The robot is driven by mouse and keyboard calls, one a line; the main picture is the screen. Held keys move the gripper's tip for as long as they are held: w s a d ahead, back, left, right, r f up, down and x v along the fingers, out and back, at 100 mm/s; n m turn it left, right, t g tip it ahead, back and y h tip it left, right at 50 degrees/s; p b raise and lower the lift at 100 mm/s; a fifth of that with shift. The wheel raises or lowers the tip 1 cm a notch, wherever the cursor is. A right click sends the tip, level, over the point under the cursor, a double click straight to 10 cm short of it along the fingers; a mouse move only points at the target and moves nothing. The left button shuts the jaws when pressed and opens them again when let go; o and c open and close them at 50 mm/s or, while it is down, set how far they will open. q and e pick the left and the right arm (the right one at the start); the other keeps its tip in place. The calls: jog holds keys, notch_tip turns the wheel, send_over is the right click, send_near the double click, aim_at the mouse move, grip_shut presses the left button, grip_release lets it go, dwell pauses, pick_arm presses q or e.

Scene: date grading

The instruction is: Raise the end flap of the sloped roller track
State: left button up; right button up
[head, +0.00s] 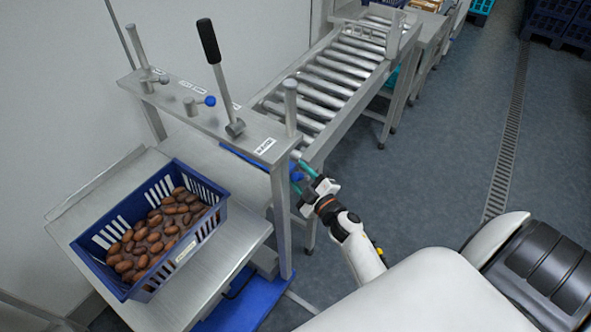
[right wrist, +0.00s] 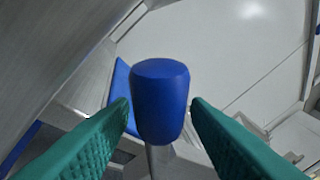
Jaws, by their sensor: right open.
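The sloped roller track (head: 335,84) runs from the back down to the metal frame (head: 205,118). My right gripper (head: 303,177) is beside the track's near lower end, its teal fingers pointing toward it. In the right wrist view, a blue knob (right wrist: 160,100) on a thin metal stem stands between the open fingers (right wrist: 160,118), with a gap on each side. The knob shows small in the head view (head: 296,177), partly hidden by the gripper. I cannot make out the end flap itself; the frame hides much of the track's lower end. My left gripper is not in view.
A blue crate of brown dates (head: 210,222) sits on a metal table (head: 190,292) at left. A black-handled lever (head: 208,40) and a smaller blue-knobbed lever (head: 209,101) stand on the frame. Grey floor (head: 440,130) is clear right of the track.

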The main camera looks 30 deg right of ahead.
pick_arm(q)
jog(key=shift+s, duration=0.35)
pick_arm(e)
jog(key=shift+w, duration=1.15)
